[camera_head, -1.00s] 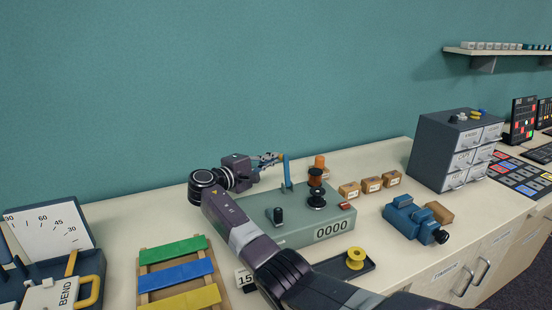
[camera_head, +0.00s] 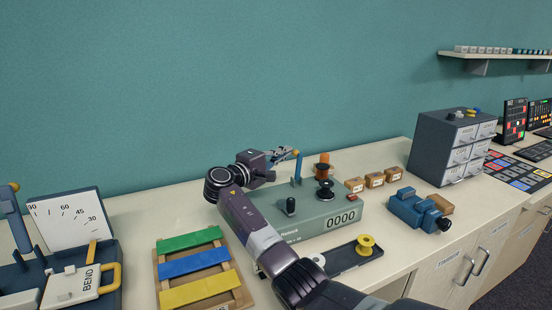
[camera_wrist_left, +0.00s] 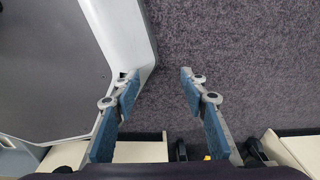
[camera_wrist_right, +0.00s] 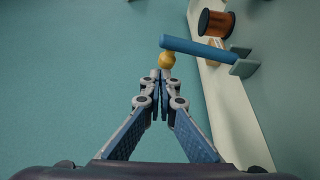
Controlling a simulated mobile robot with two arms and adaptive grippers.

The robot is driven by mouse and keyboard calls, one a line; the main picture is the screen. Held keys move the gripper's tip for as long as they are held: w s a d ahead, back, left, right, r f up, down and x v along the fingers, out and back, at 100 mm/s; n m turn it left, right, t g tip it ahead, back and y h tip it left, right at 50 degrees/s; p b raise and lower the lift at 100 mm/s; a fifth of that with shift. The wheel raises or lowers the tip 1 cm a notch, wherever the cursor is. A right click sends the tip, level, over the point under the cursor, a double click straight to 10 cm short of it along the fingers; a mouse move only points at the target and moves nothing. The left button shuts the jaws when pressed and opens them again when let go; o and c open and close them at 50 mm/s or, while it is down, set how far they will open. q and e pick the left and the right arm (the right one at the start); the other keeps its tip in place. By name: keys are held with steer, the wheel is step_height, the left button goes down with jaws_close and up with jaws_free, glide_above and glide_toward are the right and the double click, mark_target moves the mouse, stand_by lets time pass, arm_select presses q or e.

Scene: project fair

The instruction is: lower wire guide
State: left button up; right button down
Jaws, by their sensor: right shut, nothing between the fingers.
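The wire guide is a blue arm (camera_head: 298,168) standing upright on the green winding machine (camera_head: 318,220), with a yellow ball at its top (camera_head: 295,153). In the right wrist view the blue arm (camera_wrist_right: 195,46) points across the picture. Its yellow ball (camera_wrist_right: 167,60) is right in front of my fingertips. My right gripper (camera_head: 281,152) is shut and empty, just left of the ball; its fingertips (camera_wrist_right: 160,76) are close to it, and I cannot tell whether they touch. My left gripper (camera_wrist_left: 160,78) is open and empty above the grey floor.
On the machine are a black spool (camera_head: 325,190), a black knob (camera_head: 291,205) and a red button (camera_head: 352,197). A copper spool (camera_wrist_right: 215,24) stands behind. A black tray (camera_head: 350,258) with a yellow spool (camera_head: 365,245) lies in front. Coloured slats (camera_head: 193,262) lie to the left.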

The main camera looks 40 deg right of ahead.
mark_target(297, 156)
steer(key=s+m, duration=0.1)
steer(key=s, duration=0.2)
steer(key=shift+f+h, duration=0.1)
steer(key=shift+h, duration=0.2)
steer(key=shift+s+a, duration=0.35)
steer(key=shift+s, duration=0.35)
arm_select(q)
steer(key=shift+d, duration=0.65)
arm_select(e)
steer(key=shift+s+a+f, duration=0.2)
steer(key=shift+s+f, duration=0.2)
steer(key=shift+s, duration=0.25)
steer(key=shift+s+a+f, duration=0.2)
steer(key=shift+s+f, duration=0.25)
steer(key=shift+s, duration=0.15)
steer(key=shift+s+a+f, duration=0.2)
steer(key=shift+s+f, duration=0.2)
steer(key=shift+s, duration=0.25)
arm_select(q)
steer(key=shift+s, duration=0.1)
